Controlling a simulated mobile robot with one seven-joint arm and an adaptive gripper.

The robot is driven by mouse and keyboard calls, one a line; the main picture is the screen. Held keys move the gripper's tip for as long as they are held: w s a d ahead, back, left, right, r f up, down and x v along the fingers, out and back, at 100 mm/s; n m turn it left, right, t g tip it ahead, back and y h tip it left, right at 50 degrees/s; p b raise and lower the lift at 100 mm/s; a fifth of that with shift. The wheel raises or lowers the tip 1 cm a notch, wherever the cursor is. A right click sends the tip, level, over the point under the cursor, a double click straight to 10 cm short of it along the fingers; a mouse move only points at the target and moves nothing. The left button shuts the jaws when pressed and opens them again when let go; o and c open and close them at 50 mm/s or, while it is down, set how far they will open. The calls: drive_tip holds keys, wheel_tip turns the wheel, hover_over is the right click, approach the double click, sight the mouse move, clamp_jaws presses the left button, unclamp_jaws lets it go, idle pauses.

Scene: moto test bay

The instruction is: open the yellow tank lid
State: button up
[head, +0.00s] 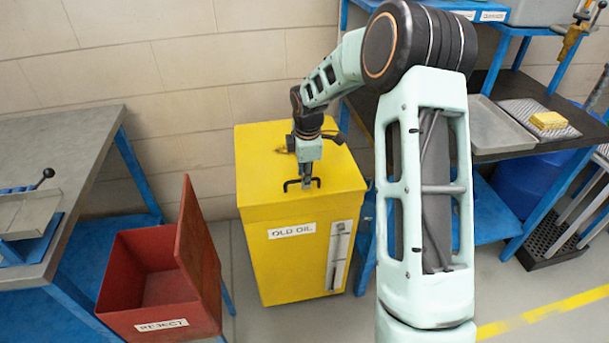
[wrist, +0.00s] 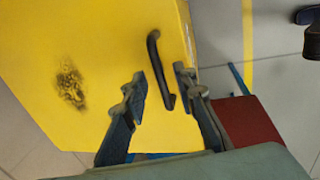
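The yellow tank (head: 262,270), labelled OLD OIL, stands on the floor against the wall. Its flat yellow lid (head: 262,172) lies shut on top. A black bar handle (head: 290,184) sits near the lid's front edge; the wrist view shows the handle (wrist: 155,52) lengthwise. My gripper (head: 306,182) points down over the handle. In the wrist view my gripper (wrist: 159,74) is open, one finger on each side of the handle. I see gaps between fingers and bar; their height above the lid is hard to judge.
A red REJECT bin (head: 118,285) with its lid (head: 198,245) raised stands left of the tank. A grey workbench (head: 60,150) is further left. A blue-framed bench (head: 490,140) with a tray (head: 492,125) and a yellow block (head: 548,120) stands to the right.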

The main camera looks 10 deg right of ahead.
drive_tip(key=shift+c, duration=0.3)
clamp_jaws()
drive_tip(key=shift+r, duration=0.15)
